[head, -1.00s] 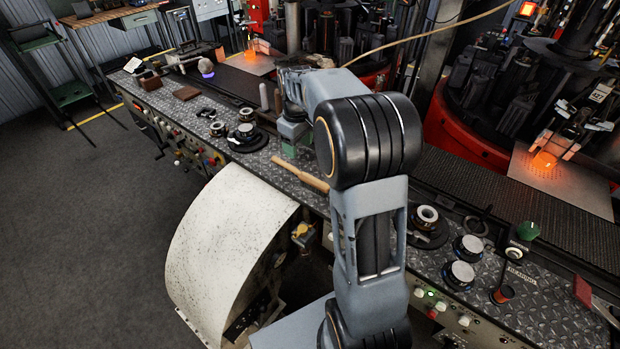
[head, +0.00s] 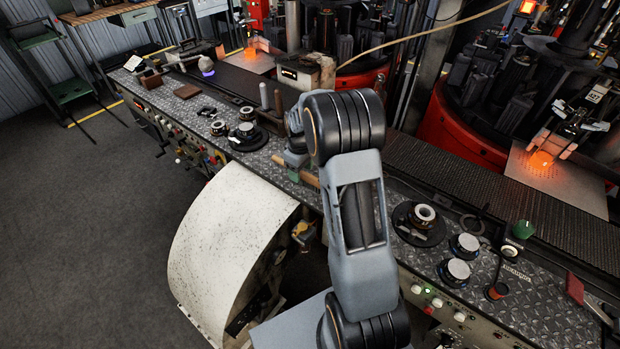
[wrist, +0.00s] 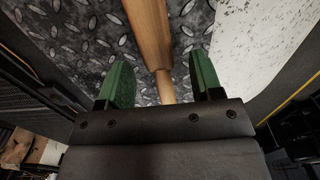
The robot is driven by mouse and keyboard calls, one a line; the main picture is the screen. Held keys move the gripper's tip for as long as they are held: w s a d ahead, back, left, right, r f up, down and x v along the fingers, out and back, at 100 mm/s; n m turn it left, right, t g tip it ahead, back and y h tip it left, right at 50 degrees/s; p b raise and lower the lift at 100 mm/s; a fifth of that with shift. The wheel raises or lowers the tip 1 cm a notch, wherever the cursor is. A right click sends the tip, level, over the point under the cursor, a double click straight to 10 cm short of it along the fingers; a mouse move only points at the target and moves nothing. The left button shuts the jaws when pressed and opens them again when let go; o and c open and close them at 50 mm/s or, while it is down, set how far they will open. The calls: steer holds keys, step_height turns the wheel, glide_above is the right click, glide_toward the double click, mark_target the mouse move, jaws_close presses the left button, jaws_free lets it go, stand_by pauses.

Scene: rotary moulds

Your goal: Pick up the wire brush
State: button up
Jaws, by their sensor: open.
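The wire brush lies on the diamond-plate bench top. The fingers are open, with a gap on each side of the handle. The bristles are out of sight. I cannot tell whether the fingertips are down at the handle's height.
A white curved cover (head: 226,245) bulges out in front of the bench. Round mould parts (head: 246,133) stand left of my gripper, and more (head: 424,216) stand to the right. Two upright posts (head: 271,99) are behind it. A dark conveyor (head: 450,180) runs along the back.

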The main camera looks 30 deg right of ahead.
steer(key=shift+f, duration=1.3)
jaws_close()
